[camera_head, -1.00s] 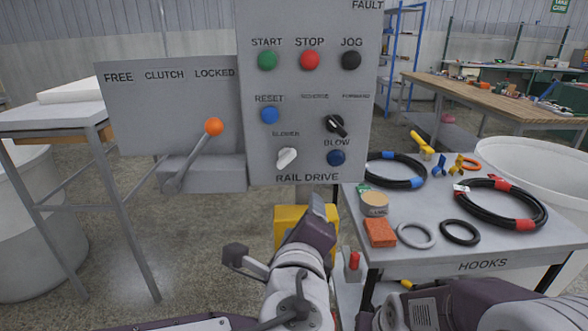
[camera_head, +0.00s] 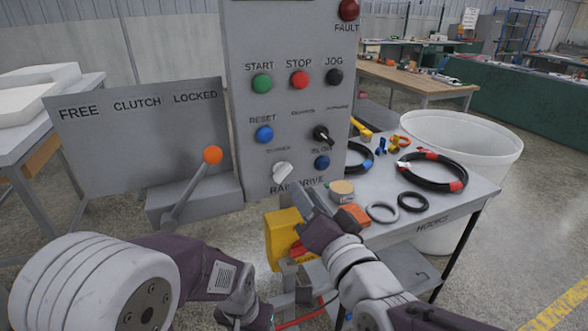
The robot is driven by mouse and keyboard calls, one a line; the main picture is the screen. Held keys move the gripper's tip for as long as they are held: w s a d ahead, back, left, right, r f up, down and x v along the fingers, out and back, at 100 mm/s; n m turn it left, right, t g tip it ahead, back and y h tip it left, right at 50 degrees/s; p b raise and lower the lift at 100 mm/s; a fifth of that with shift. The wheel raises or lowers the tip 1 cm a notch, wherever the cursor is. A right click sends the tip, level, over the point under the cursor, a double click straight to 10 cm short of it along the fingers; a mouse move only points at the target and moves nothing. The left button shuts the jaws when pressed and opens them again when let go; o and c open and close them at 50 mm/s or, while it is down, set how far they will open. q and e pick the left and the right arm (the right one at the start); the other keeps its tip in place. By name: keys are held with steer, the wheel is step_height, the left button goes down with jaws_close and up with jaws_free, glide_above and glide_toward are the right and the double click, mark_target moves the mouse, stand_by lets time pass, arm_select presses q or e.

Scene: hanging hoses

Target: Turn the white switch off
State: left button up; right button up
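The white switch (camera_head: 282,172) is a small knob low on the grey control panel (camera_head: 240,95), under a blurred label and above the words RAIL DRIVE. Its pointer leans to the upper right. My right gripper (camera_head: 309,202) is below and to the right of the switch, in front of the panel's lower edge and apart from the switch. Its fingers point up, and their gap is not clear. My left arm (camera_head: 195,268) comes in low at the left. Its gripper is low in the middle, and its fingers are not clear.
A black selector (camera_head: 322,134) and a blue BLOW button (camera_head: 322,162) are close to the switch. An orange-knobbed clutch lever (camera_head: 212,155) stands left. A yellow box (camera_head: 283,232) is below the panel. The hooks table (camera_head: 462,196) with hoses is right.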

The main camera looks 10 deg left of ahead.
mark_target(286, 174)
steer(key=x, duration=0.9)
steer(key=shift+s+a, duration=0.2)
steer(key=shift+a, duration=0.25)
jaws_close()
